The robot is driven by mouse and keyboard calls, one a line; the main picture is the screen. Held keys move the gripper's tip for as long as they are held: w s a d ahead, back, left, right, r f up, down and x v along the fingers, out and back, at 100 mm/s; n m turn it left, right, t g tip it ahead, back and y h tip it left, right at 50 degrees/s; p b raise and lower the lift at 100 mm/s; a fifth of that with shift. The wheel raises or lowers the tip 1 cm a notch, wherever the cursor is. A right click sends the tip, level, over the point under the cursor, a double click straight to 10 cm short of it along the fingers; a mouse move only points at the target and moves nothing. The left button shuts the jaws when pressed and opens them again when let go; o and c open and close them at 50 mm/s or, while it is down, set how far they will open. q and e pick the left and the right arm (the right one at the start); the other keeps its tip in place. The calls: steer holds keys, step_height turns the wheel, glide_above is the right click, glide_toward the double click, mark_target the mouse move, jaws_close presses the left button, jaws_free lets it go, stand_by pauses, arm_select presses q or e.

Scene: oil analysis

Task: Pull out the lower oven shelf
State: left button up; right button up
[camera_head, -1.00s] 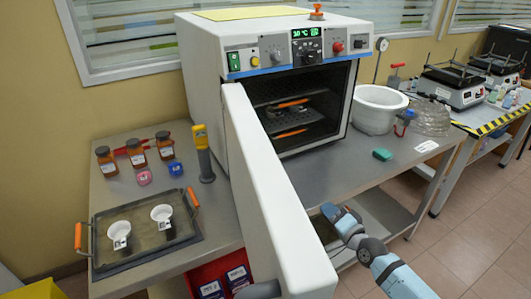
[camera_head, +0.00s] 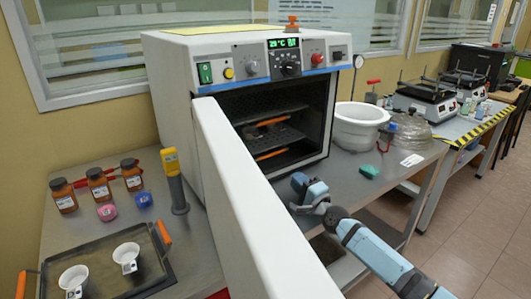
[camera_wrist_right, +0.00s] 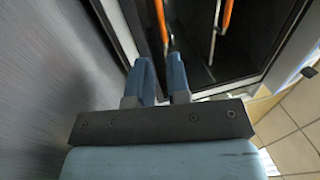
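The oven (camera_head: 205,50) stands on the table with its white door (camera_head: 250,200) swung open toward me. Inside are two dark shelves with orange handles. The lower shelf's handle (camera_head: 272,154) is near the bottom of the cavity; the upper shelf's handle (camera_head: 272,121) is above it. My right gripper (camera_head: 303,190) is in front of the oven, right of the door, apart from the handles. In the right wrist view its blue fingers (camera_wrist_right: 163,66) are parted with nothing between them. Two orange handles lie beyond; which is lower I cannot tell. My left gripper is out of view.
A dark tray (camera_head: 120,285) with two white cups lies left of the door, near several brown bottles (camera_head: 98,184) and a yellow-topped device (camera_head: 172,165). A white pot (camera_head: 358,125) and green block (camera_head: 369,171) are right of the oven. The open door blocks the left side.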

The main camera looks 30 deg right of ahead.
mark_target(272, 154)
steer(key=shift+w, duration=0.75)
steer(key=b+x, duration=0.2)
steer(key=x, duration=1)
steer(key=shift+w+a+r, duration=0.15)
steer(key=shift+w+r, duration=0.05)
steer(key=shift+w, duration=0.1)
jaws_close()
